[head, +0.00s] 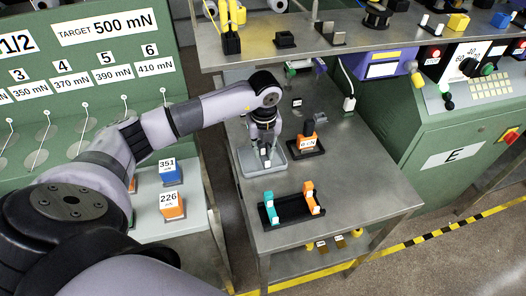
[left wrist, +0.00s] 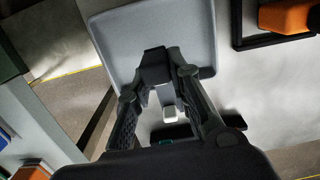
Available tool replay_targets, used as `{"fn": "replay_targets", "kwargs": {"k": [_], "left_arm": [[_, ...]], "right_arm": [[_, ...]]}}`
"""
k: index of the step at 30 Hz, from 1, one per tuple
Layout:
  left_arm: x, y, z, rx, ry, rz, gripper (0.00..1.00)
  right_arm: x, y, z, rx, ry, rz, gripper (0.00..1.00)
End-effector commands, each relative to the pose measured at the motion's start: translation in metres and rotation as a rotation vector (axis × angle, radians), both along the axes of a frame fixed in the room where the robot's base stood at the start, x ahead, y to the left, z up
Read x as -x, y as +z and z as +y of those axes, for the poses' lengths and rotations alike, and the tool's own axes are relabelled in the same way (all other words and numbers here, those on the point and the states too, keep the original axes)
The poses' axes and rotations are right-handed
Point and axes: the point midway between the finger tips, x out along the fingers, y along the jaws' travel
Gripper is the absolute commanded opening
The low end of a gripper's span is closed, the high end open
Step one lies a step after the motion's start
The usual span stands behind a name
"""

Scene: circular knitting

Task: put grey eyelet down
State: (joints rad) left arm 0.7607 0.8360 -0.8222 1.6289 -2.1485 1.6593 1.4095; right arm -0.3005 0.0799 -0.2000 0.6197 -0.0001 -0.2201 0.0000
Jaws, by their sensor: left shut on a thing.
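My left gripper (head: 265,144) points down over the grey tray (head: 246,168) on the steel table. It is shut on the grey eyelet (left wrist: 162,96), a small grey piece with a pale, whitish end that shows between the fingers in the left wrist view. The pale end also shows below the fingers in the head view. The tray (left wrist: 115,35) lies behind the fingers in the left wrist view. I cannot tell whether the eyelet touches the tray floor. My right gripper is not in view.
An orange gauge (head: 308,143) on a black base stands right of the tray. A black holder (head: 290,212) with teal and orange uprights stands in front. Blue (head: 170,174) and orange (head: 171,205) weight blocks sit on the left bench. The table's right front is clear.

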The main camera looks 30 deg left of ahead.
Motion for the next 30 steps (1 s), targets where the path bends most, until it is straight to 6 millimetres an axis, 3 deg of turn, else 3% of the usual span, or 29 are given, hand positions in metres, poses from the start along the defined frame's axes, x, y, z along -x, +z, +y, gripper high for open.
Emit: {"fn": "replay_targets", "kwargs": {"k": [4, 16, 17, 25, 30], "left_arm": [[0.0, -0.017, 0.0, -0.001, 0.001, 0.001, 0.0], [0.0, -0.024, 0.0, 0.0, 0.001, -0.001, 0.0], [0.0, -0.023, 0.0, 0.0, 0.001, -0.001, 0.2], [0.0, -0.022, 0.0, 0.0, 0.001, -0.001, 0.38], [0.0, -0.022, 0.0, 0.0, 0.001, -0.001, 0.39]], "right_arm": [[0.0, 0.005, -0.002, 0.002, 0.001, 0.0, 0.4], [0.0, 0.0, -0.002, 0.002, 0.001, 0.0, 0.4], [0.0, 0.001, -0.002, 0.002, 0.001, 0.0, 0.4], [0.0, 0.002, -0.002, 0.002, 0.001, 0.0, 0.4], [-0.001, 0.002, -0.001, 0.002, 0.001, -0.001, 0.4]]}}
